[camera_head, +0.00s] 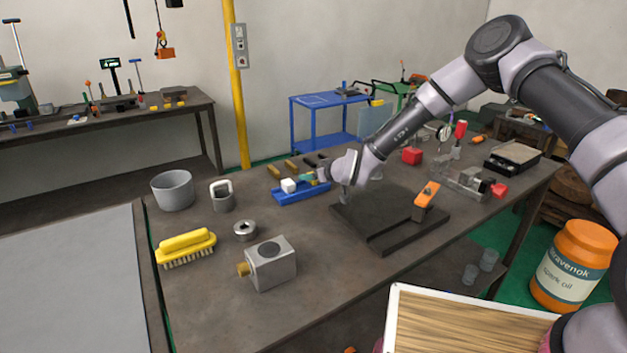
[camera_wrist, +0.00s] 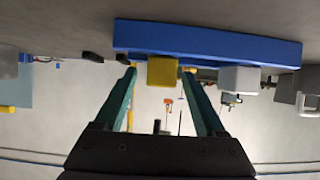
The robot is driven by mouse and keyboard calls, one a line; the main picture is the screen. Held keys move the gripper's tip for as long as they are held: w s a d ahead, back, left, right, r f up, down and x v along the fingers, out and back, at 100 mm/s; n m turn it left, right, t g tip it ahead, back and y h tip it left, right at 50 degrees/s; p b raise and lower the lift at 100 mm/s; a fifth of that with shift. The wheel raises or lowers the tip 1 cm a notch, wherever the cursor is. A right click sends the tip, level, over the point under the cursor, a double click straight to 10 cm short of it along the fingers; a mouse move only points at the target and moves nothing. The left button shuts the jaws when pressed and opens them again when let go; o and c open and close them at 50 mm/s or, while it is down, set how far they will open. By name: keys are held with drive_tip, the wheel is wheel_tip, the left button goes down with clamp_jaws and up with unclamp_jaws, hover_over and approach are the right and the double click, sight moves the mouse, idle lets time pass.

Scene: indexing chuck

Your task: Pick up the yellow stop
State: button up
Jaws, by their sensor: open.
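The yellow stop (camera_wrist: 162,72) is a small yellow block at the blue tray (camera_wrist: 210,40), seen upside down in the wrist view. A white block (camera_wrist: 240,80) is beside it on the right there. My gripper (camera_wrist: 159,74) has two teal fingers, spread apart. The stop appears between the fingertips, with a gap on each side; whether it is between them in depth I cannot tell. In the head view my gripper (camera_head: 314,177) is low over the right part of the blue tray (camera_head: 300,195), next to the white block (camera_head: 288,185), and mostly hides the stop.
A dark plate (camera_head: 385,215) with an orange clamp (camera_head: 426,195) lies right of the tray. Brass pieces (camera_head: 291,166) lie behind it. A grey vise block (camera_head: 270,263), a ring (camera_head: 245,230), a yellow brush (camera_head: 185,246) and a grey bucket (camera_head: 173,190) stand left. Bare tabletop lies in front of the tray.

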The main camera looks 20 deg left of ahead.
clamp_jaws()
idle(0.3)
